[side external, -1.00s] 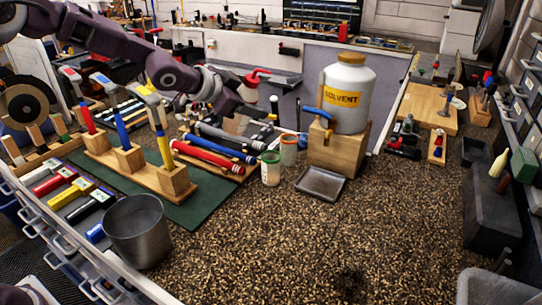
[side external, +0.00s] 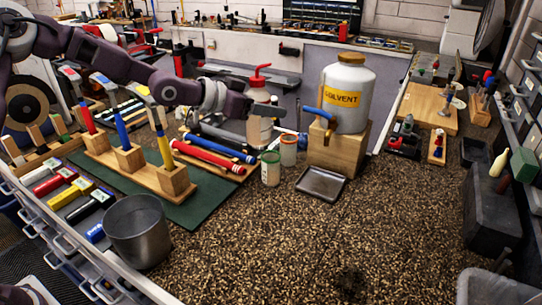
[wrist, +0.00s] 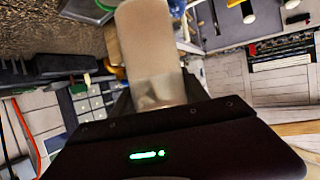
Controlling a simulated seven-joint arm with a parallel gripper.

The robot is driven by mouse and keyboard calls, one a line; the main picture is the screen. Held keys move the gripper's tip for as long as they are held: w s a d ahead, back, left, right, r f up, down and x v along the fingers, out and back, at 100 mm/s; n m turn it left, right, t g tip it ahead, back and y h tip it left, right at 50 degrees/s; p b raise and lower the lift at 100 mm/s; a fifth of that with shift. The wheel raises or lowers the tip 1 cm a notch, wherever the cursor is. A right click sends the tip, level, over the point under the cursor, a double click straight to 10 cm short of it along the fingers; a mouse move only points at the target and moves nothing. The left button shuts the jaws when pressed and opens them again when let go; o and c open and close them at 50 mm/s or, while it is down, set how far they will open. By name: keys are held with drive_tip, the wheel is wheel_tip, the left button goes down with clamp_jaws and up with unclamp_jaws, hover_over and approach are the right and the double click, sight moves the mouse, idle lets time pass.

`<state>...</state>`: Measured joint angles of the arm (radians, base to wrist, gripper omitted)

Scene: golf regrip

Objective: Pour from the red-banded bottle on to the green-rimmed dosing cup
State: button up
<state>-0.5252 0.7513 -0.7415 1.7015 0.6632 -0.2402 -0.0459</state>
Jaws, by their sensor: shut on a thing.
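My gripper (side external: 268,108) is shut on a pale bottle (side external: 260,131), which stands roughly upright in the jaws behind the cups in the side view. In the wrist view the pale, cloudy bottle (wrist: 147,48) fills the space between the fingers. The green-rimmed dosing cup (side external: 270,169) stands upright on the speckled bench, in front of and slightly right of the bottle. The bottle is apart from the cup.
An orange-rimmed cup (side external: 288,151) stands close behind and right of the green-rimmed one. A solvent jug (side external: 348,95) on a wooden block and a metal tray (side external: 321,184) are to the right. Red and blue grips (side external: 210,158) lie left.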

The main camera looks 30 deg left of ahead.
drive_tip(key=shift+r, duration=2.5)
